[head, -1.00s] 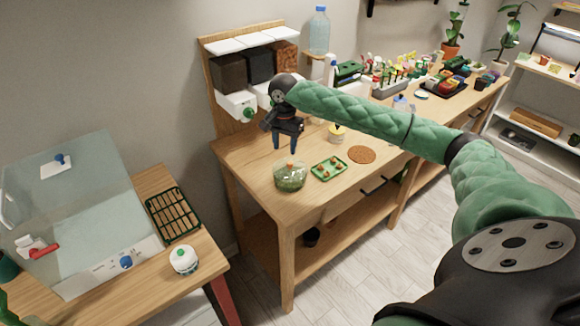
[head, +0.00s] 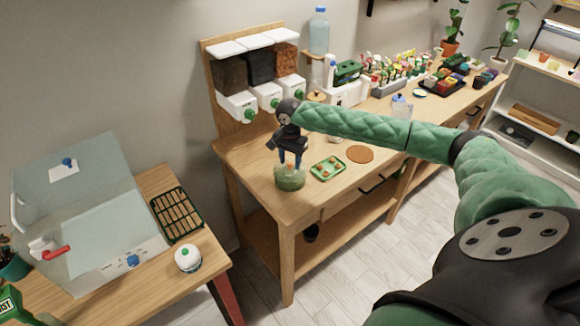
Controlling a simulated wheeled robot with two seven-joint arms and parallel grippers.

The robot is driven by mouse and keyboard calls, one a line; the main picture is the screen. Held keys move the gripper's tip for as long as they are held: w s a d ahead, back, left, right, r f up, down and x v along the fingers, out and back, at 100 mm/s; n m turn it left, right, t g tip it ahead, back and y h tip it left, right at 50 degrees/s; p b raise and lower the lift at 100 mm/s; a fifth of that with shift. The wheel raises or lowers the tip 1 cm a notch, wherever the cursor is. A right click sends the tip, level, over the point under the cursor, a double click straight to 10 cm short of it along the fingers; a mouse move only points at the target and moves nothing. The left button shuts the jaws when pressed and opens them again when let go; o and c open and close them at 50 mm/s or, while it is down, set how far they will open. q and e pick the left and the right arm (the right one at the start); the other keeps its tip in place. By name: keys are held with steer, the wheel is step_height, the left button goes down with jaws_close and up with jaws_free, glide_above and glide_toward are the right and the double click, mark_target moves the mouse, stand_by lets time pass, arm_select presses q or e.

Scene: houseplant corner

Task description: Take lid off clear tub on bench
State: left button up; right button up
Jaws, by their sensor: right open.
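The clear tub (head: 289,181) stands on the wooden bench near its front left corner, with green contents showing through its wall. Its lid (head: 288,170) is on top, with a small orange knob partly hidden by my fingers. My right gripper (head: 290,163) reaches in from the right and points down over the lid. My left gripper is not in view.
Dispensers (head: 268,95) stand behind. The bench front (head: 300,210) is clear. A clear propagator box (head: 85,215) is on the left table.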

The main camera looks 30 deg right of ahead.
steer(key=shift+f, duration=0.2)
jaws_close()
stand_by(0.3)
